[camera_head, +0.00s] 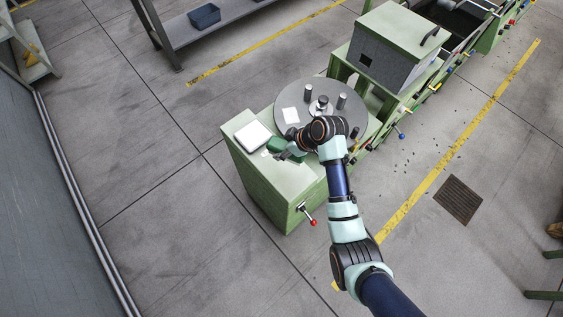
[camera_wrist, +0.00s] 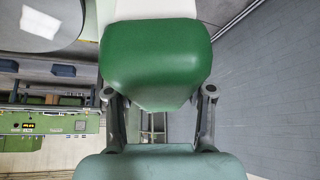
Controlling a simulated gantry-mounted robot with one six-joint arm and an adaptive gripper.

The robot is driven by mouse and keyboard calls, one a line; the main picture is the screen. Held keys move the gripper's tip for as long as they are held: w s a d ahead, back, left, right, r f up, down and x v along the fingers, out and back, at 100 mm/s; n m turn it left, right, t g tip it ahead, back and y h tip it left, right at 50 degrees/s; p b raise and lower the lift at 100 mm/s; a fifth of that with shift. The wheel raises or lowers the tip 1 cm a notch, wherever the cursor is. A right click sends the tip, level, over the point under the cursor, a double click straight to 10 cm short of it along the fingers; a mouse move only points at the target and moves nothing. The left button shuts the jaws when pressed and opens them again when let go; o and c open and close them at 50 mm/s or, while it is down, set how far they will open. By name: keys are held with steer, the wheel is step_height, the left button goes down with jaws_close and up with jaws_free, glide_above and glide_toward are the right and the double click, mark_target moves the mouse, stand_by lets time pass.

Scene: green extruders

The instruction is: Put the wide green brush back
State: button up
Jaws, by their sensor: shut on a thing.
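The wide green brush shows in the wrist view (camera_wrist: 157,62) as a rounded green block with a white part at its top edge. My gripper (camera_wrist: 158,100) is shut on it, with one finger on each side of the block. In the head view the green brush (camera_head: 276,145) is small and partly hidden by my gripper (camera_head: 287,152). It is over the top of the pale green machine (camera_head: 268,185), near its front left end. I cannot tell whether the brush touches the machine top.
A white pad (camera_head: 252,135) lies on the machine top, left of the brush. A round grey plate (camera_head: 330,97) with several upright cylinders and a white square is just behind. A red-knobbed lever (camera_head: 308,216) sticks out in front. Open floor lies to the left.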

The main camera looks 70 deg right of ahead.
mark_target(301, 160)
step_height(301, 160, down, 12)
steer(key=shift+b, duration=0.9)
steer(key=shift+f, duration=0.2)
steer(key=o, duration=1.1)
steer(key=shift+r, duration=0.25)
steer(key=p+v, duration=0.2)
steer(key=v, duration=1)
